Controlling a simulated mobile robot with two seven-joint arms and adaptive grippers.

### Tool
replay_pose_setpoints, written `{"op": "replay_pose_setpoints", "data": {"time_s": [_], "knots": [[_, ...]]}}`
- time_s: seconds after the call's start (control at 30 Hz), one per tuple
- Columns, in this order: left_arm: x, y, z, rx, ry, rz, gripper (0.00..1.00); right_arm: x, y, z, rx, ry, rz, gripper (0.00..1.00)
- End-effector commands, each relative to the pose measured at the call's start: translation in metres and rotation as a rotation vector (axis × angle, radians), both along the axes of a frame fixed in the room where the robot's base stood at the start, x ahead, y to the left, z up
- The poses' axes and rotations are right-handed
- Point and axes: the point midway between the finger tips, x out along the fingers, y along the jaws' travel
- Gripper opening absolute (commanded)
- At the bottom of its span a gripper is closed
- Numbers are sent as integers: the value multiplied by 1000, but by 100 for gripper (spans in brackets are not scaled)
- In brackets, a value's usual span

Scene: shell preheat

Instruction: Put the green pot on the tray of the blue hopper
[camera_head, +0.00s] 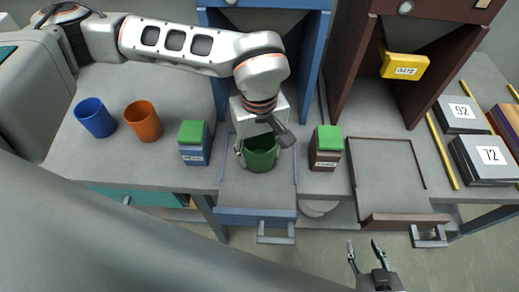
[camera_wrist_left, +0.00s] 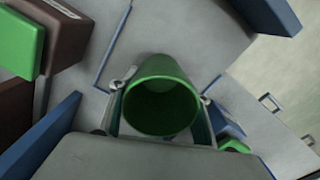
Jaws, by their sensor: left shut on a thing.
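The green pot (camera_head: 262,160) is between the fingers of my left gripper (camera_head: 262,148), at the back part of the blue hopper's pulled-out grey tray (camera_head: 255,196). In the left wrist view, the pot (camera_wrist_left: 160,98) has its open mouth toward the camera, with a finger on each side. I cannot tell whether its base touches the tray. The blue hopper (camera_head: 216,62) stands behind, partly hidden by my left arm. My right gripper (camera_head: 364,246) is open and empty, in front of the bench at the lower right.
A blue box with a green lid (camera_head: 194,145) stands left of the tray, a brown one (camera_head: 325,150) right. The brown hopper's tray (camera_head: 388,190) is farther right, near black boxes (camera_head: 484,158). Blue (camera_head: 95,118) and orange (camera_head: 143,122) cups stand left. The tray's front is clear.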

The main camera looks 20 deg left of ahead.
Motion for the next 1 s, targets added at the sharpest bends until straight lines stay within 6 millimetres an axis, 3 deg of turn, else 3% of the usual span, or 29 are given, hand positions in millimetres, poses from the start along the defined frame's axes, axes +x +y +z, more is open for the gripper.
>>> {"op": "replay_pose_setpoints", "data": {"time_s": [0.27,0.3,0.37,0.77,1.0], "knots": [[0,0,-2,0,-1,0,25,-1,0,-1,-1,2,0,40],[0,0,-3,0,-1,0,50,-1,0,-1,-1,2,0,40],[0,0,-2,0,-1,0,64,0,0,-1,-1,1,0,40],[0,0,2,0,-3,0,64,0,0,2,0,-1,0,40],[2,0,38,-1,-8,-1,64,2,1,7,5,-7,-1,40]]}}
